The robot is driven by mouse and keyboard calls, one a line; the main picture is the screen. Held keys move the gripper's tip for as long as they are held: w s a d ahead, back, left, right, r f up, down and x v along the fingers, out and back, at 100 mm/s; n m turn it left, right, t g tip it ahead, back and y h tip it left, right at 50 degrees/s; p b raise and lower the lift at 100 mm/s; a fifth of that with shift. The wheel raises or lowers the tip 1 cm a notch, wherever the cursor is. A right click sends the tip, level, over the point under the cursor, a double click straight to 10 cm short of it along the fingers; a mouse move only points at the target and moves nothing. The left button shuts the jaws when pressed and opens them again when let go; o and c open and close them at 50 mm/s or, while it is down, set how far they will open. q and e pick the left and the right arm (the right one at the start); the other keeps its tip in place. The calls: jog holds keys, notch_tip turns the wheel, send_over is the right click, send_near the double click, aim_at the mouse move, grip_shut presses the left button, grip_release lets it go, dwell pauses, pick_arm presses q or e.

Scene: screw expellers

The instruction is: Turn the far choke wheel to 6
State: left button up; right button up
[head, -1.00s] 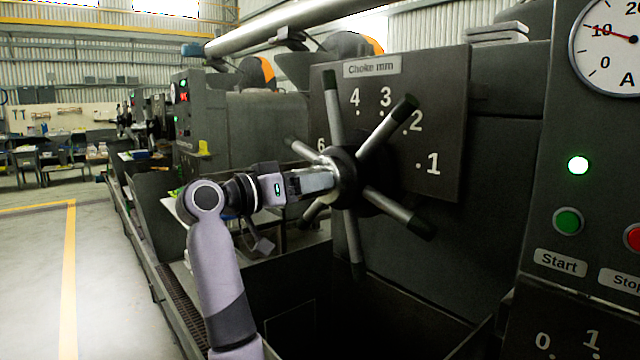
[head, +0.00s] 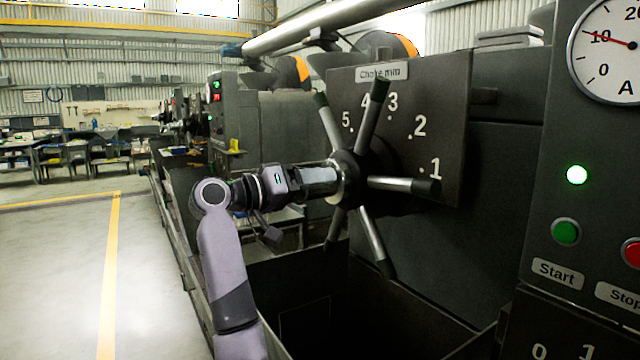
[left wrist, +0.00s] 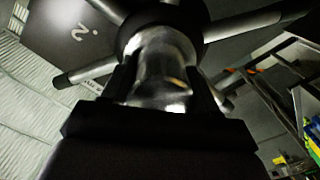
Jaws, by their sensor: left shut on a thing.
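The choke wheel has a dark hub (head: 362,178) and several steel spokes with black tips, one (head: 372,90) pointing up and one (head: 405,185) pointing right. Behind it is a dark plate (head: 447,95) labelled "Choke mm" with numbers 1 to 5 showing; the 6 is hidden. My left gripper (head: 325,180) is shut on the wheel's shiny central boss. In the left wrist view the boss (left wrist: 162,65) sits between the two fingers, with spokes fanning out around it. No pointer on the wheel can be made out. My right gripper is out of view.
A control panel with a gauge (head: 608,50), a lit lamp (head: 577,174) and a green start button (head: 566,232) stands at the right. Another machine (head: 275,125) stands behind the wheel at left. The floor (head: 60,270) at left is clear, with a yellow line.

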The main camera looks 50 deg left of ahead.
pick_arm(q)
jog(key=shift+r+n, duration=0.1)
jog(key=shift+n, duration=0.7)
jog(key=shift+a, duration=0.1)
jog(key=o, duration=1.5)
jog(key=s+b, duration=0.1)
jog(key=s, duration=0.6)
jog(key=shift+a+b, duration=0.2)
jog(key=shift+b, duration=0.15)
jog(key=shift+s, duration=0.15)
